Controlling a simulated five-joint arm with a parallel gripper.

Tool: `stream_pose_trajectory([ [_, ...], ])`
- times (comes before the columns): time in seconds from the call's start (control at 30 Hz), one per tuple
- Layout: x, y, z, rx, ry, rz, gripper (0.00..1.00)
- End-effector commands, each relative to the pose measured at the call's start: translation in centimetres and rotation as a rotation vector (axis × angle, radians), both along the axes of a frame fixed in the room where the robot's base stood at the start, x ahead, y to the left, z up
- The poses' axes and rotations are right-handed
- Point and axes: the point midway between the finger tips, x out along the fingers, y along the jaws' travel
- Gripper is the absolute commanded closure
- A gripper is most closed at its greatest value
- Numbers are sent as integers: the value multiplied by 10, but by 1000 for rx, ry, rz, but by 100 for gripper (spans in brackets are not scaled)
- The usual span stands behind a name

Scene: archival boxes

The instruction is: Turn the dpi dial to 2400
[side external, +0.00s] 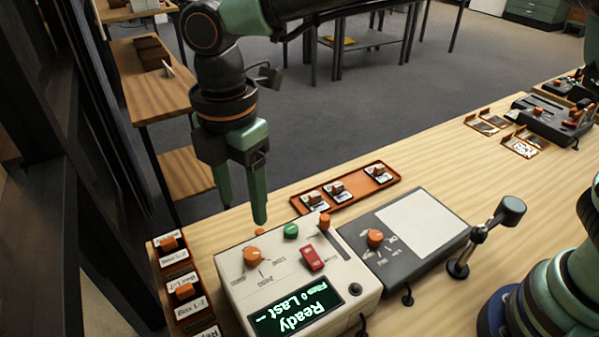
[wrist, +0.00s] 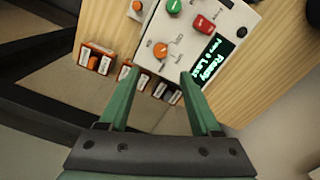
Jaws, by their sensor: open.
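An orange dial (side external: 253,255) sits on the pale console (side external: 345,273), with small labels around it that are too blurred to read surely. It also shows in the wrist view (wrist: 161,50), ahead of and between my fingertips. Its pointing direction is unclear. A second orange dial (side external: 375,239) with small labels is on the dark grey unit (side external: 415,262). I cannot read which dial is marked dpi. The console's screen (side external: 299,308) reads "Ready" and "Last". My gripper (side external: 243,212) is open and empty, pointing down above the console's back left edge, apart from the dial.
A green button (side external: 291,231), a red switch (side external: 312,258) and an orange knob (side external: 325,221) stand near the dial. Orange trays with labelled items lie behind (side external: 300,204) and left (side external: 192,321). A jointed post (side external: 457,268) stands at right. Bare table lies behind the grey unit.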

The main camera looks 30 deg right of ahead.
Motion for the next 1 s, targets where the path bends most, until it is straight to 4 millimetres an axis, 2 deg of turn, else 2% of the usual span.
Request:
stream_pose_trajectory([
  [0.4,-1,-2,-76,-4,4,-4,36],
  [0.53,-1,-2,-95,-3,3,-5,36],
  [0.73,0,-2,-110,0,1,-5,36],
  [1.0,0,-1,-112,0,-1,-5,36],
])
